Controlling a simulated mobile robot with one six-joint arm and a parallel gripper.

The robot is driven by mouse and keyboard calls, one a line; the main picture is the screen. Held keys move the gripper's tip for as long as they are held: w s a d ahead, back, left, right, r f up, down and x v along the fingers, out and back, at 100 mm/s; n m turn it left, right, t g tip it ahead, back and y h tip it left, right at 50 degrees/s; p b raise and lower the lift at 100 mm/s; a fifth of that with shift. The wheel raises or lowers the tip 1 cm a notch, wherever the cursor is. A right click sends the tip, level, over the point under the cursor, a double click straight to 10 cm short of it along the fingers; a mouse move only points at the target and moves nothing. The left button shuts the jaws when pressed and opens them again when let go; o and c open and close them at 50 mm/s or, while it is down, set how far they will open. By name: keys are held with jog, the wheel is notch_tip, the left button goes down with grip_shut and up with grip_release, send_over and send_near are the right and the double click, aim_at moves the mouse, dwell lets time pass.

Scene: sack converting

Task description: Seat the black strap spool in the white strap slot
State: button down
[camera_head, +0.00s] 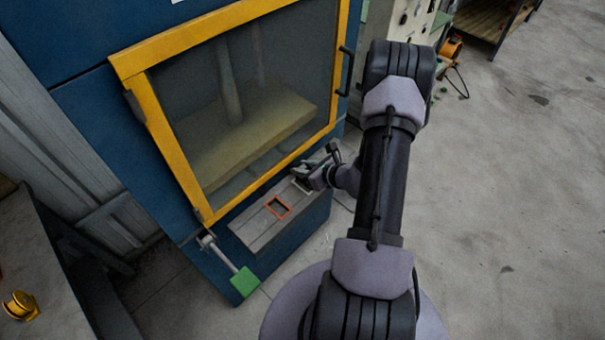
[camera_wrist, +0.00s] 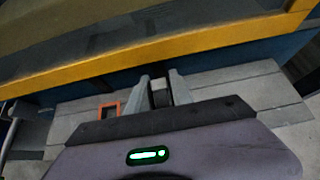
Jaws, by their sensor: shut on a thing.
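My gripper (camera_head: 308,174) is low over the ledge at the front of the blue machine, at the white strap slot (camera_head: 303,186). The slot is a small pale frame, partly hidden by my gripper. In the wrist view the two grey fingers (camera_wrist: 160,90) are shut on a small dark thing (camera_wrist: 158,98), which I take for the black strap spool. It is mostly hidden between the fingers. I cannot tell whether it is inside the slot or just above it.
An orange-framed slot (camera_head: 278,207) lies to the left on the same ledge (camera_head: 252,231). The yellow-framed window (camera_head: 170,145) rises close behind. A lever with a green end (camera_head: 244,281) sticks out at lower left. A yellow spool (camera_head: 20,306) sits on a side table.

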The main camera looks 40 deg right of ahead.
notch_tip(320, 180, down, 3)
jog(key=shift+f+b, duration=0.15)
jog(key=shift+b, duration=0.7)
jog(key=shift+f, duration=0.25)
jog(key=c, duration=1.1)
grip_release()
jog(key=shift+r, duration=0.1)
